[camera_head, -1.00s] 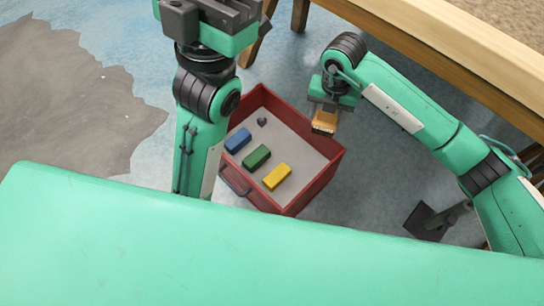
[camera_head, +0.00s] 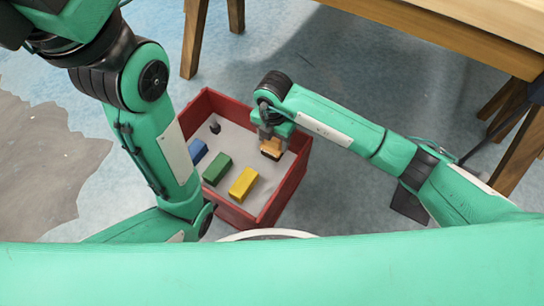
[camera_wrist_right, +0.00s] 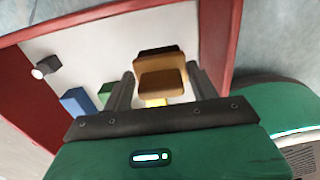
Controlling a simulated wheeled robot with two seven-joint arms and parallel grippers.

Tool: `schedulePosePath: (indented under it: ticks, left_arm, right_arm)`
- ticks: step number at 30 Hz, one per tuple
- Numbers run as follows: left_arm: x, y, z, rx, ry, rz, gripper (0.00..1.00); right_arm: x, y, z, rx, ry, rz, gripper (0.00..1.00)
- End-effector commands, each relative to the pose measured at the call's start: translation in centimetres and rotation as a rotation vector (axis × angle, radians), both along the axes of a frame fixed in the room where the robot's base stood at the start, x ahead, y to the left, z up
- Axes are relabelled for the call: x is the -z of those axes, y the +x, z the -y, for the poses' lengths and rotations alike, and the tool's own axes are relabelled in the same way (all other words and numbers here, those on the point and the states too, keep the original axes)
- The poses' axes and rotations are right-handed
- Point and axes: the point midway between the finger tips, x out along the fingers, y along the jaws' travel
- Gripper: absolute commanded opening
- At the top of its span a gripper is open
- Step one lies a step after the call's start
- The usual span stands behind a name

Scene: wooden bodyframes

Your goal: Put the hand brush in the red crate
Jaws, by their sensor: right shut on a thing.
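The hand brush (camera_head: 271,149), with a light brown wooden body, is in my right gripper (camera_head: 269,136). In the right wrist view the brush (camera_wrist_right: 161,76) sits between the two fingers of the right gripper (camera_wrist_right: 161,88), with a dark part at its far side. The red crate (camera_head: 292,185) stands on the floor, with a pale grey inside. The brush and gripper are over the crate's right part; whether the brush touches the bottom I cannot tell.
In the crate lie a blue block (camera_head: 198,151), a green block (camera_head: 217,169), a yellow block (camera_head: 243,184) and a small dark object (camera_head: 215,127). A wooden table (camera_head: 450,38) stands behind at the right. Floor right of the crate is clear.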

Motion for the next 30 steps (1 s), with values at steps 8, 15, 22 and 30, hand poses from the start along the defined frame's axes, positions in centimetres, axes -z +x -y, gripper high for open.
schedulePosePath:
  ticks: [8, 15, 22, 30]
  left_arm:
    - [1.1, -0.3, 0.1, 0.001, -0.006, 0.005, 0.34]
    - [2.8, -0.6, 0.2, 0.004, -0.014, 0.010, 0.34]
    - [2.7, -0.7, 0.3, 0.004, -0.014, 0.011, 0.34]
    - [2.5, -1.0, 0.3, 0.005, -0.015, 0.021, 0.34]
  right_arm:
    - [2.6, 0.1, 0.0, -0.001, 0.000, 0.001, 0.38]
    - [5.9, 0.0, 0.0, 0.000, 0.001, -0.001, 0.38]
    - [6.5, 0.1, 0.0, 0.000, 0.001, 0.002, 0.38]
    - [6.8, 0.1, 0.0, 0.000, -0.001, 0.001, 0.65]
